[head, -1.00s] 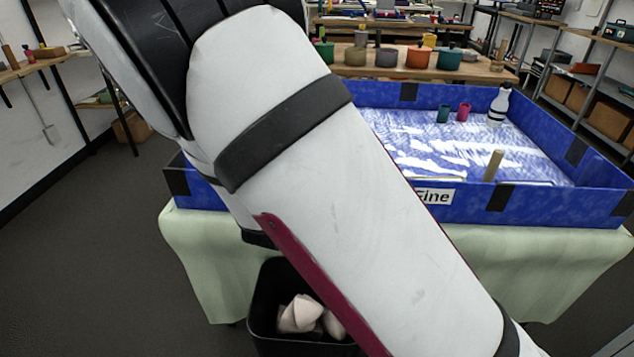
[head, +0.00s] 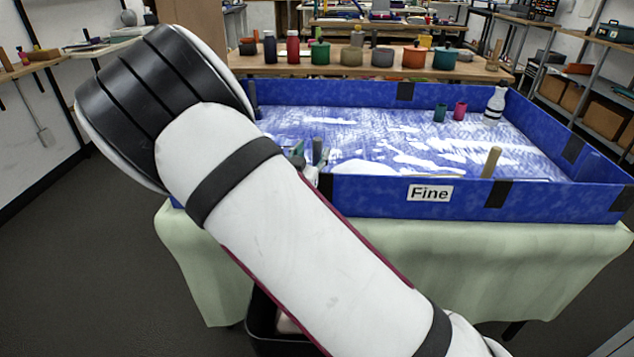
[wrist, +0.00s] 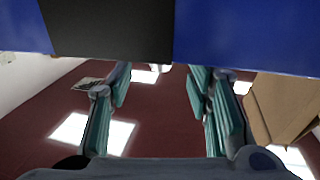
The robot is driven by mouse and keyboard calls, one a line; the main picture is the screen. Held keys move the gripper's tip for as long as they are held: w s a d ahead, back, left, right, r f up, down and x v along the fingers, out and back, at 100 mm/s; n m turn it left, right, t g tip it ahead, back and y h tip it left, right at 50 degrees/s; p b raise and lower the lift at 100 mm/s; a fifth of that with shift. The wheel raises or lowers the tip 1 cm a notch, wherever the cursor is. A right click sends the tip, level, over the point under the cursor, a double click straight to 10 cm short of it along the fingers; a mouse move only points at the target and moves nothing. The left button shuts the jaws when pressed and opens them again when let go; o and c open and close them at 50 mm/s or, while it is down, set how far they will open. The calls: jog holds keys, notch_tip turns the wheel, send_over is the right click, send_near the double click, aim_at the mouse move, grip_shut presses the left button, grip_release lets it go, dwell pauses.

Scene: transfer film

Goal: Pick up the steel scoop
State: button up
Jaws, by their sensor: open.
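I cannot pick out the steel scoop for certain in either view. A wooden stick or handle (head: 491,162) stands up at the front wall of the blue tray in the head view; what it belongs to is hidden. My gripper (wrist: 160,76) is open and empty in the wrist view, its two teal-padded fingers spread apart. In the head view, my arm hides most of the gripper, and only small parts show by the tray's front left.
The blue tray (head: 390,198), marked "Fine", stands on a cloth-covered table (head: 470,262) and holds white-and-blue material. A white bottle (head: 495,104), a teal cup (head: 440,112) and a magenta cup (head: 460,110) stand at its back right. A black bin (head: 262,325) is below.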

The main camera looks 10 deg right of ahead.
aim_at(316, 144)
jog(key=shift+b+x, duration=0.3)
jog(key=shift+x, duration=2.5)
jog(key=shift+r, duration=0.2)
grip_shut()
